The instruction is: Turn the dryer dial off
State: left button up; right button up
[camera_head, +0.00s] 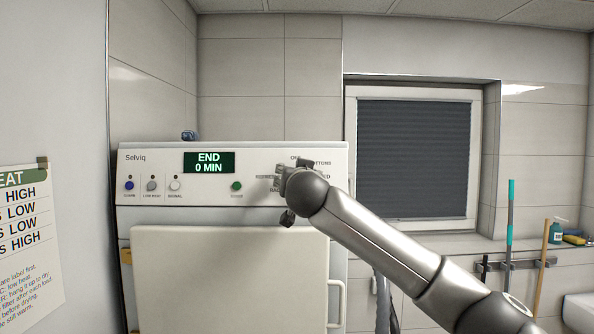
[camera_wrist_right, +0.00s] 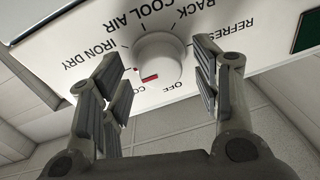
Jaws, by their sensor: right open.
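The dryer (camera_head: 240,265) stands at the left with a white control panel, and its display (camera_head: 209,162) reads "END 0 MIN". The dial (camera_wrist_right: 160,57) is a round white knob, seen close and upside down in the right wrist view. In the head view my right gripper (camera_head: 284,180) hides the dial. My left gripper is not in view.
Several small buttons, including a green one (camera_head: 236,186), lie left of the dial on the panel. The dryer door (camera_head: 230,280) is below with a handle (camera_head: 337,303) at its right edge. A window (camera_head: 413,160) and mops on a rack (camera_head: 515,265) are at the right.

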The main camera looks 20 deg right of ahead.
jog(key=c, duration=1.1)
jog(key=shift+o, duration=0.2)
jog(key=shift+f, duration=0.1)
jog(key=shift+d+r+n+g+y, duration=0.1)
jog(key=shift+n+g+y, duration=0.3)
jog(key=shift+n, duration=2.75)
jog(key=shift+a+r+n+g+y, duration=0.15)
jog(key=shift+n+g+y, duration=0.25)
jog(key=shift+n, duration=2.8)
jog(key=shift+d+r+n+g+y, duration=0.15)
jog(key=shift+n+g+y, duration=0.2)
jog(key=shift+n, duration=2.8)
